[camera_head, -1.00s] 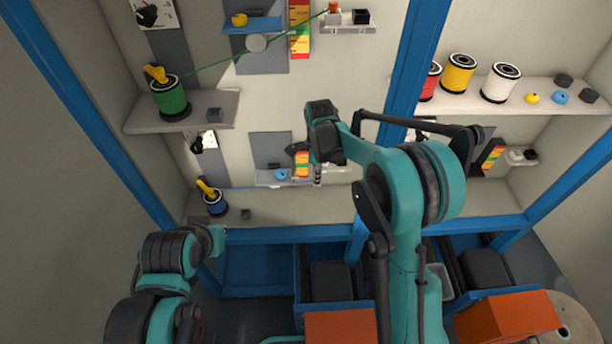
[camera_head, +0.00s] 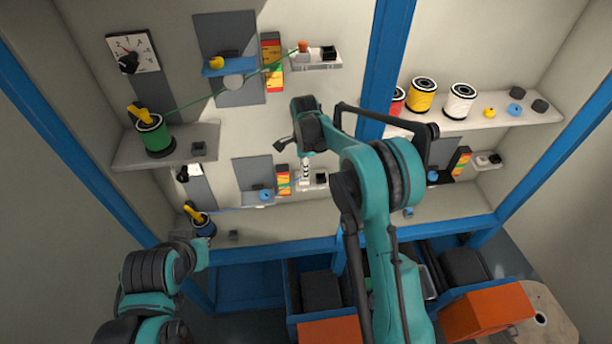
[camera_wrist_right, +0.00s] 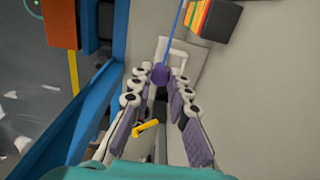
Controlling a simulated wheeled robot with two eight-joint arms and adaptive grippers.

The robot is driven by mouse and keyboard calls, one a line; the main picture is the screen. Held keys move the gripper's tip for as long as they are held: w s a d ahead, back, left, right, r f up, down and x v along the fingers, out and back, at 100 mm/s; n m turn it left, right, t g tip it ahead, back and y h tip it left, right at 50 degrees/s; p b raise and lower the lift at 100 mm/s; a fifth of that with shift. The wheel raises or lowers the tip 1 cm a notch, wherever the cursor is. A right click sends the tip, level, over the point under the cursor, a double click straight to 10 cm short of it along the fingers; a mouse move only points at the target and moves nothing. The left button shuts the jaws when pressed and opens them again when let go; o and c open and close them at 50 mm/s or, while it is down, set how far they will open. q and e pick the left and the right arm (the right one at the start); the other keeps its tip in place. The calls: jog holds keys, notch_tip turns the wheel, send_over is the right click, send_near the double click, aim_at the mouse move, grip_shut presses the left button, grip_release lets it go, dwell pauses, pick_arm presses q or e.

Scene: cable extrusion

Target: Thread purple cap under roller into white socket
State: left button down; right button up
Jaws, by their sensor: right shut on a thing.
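The purple cap (camera_wrist_right: 160,75) sits between the tips of my right gripper (camera_wrist_right: 159,82) in the right wrist view, with the blue cable (camera_wrist_right: 174,30) running up from it. My right gripper is shut on the cap. In the head view the right gripper (camera_head: 305,172) hangs before the lower station. A white piece with a black block (camera_head: 320,179), seemingly the socket, is just right of it.
The blue spool (camera_head: 202,224) with a yellow handle stands at the lower left. The green spool (camera_head: 155,138) is on the shelf above, its green cable threaded to an orange plug (camera_head: 303,46). Blue frame posts (camera_head: 388,60) divide the panels. Orange boxes (camera_head: 487,312) lie below.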

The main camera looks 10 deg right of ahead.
jog(key=shift+w, duration=1.15)
notch_tip(320, 180, down, 2)
jog(key=shift+f+b, duration=0.2)
jog(key=shift+b, duration=0.6)
jog(key=shift+f+b, duration=0.5)
jog(key=shift+f, duration=0.1)
jog(key=shift+f+b, duration=0.25)
jog(key=shift+b, duration=0.05)
jog(key=o, duration=0.9)
jog(key=shift+r, duration=0.15)
